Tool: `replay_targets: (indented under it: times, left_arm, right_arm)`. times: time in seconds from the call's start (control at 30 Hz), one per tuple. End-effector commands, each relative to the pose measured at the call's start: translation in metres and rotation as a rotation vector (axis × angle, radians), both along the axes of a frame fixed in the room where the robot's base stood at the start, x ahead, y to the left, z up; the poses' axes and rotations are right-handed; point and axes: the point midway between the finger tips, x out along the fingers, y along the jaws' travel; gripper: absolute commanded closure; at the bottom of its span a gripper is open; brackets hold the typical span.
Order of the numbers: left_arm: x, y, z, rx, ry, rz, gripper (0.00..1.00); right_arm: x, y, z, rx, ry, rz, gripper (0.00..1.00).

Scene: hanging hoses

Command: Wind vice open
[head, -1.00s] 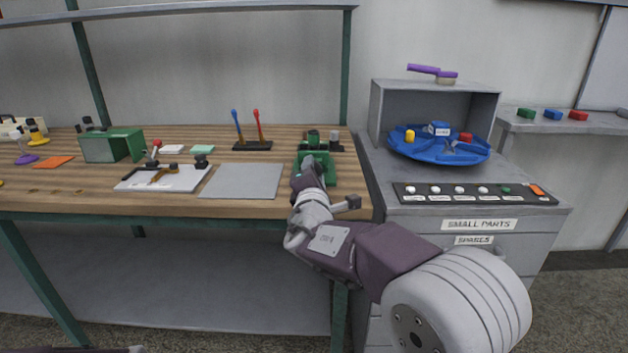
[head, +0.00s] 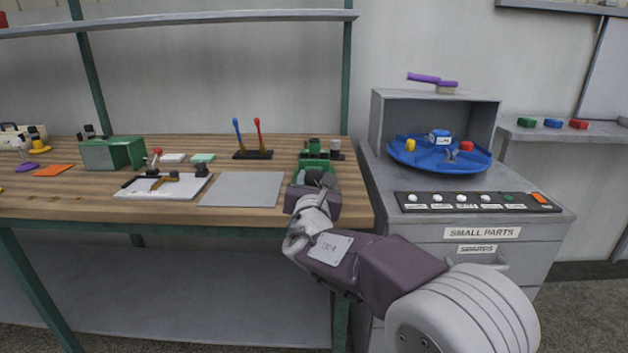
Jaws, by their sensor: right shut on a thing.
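The green vice (head: 326,165) stands at the right front of the wooden bench in the head view. My right arm comes in from the lower right, and my right gripper (head: 318,182) is at the front of the vice, where the handle would be. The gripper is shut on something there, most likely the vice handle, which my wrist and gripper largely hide. How wide the vice jaws stand apart cannot be told. My left gripper is not in view.
A stand with blue and red levers (head: 253,154) is behind. A grey cabinet with a blue turntable (head: 439,153) stands close to the bench's right.

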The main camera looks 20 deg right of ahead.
Motion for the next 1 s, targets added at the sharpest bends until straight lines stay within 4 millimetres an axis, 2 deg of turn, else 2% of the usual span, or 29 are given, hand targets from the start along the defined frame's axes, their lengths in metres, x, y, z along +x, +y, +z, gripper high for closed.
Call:
replay_targets:
  times: [0.57,1.0]
  left_arm:
    - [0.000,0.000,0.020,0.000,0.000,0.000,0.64]
    - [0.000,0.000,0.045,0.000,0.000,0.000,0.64]
  right_arm:
    - [0.001,0.002,0.000,-0.527,0.155,0.001,1.00]
    - [0.001,0.002,0.001,-0.929,0.271,0.002,1.00]
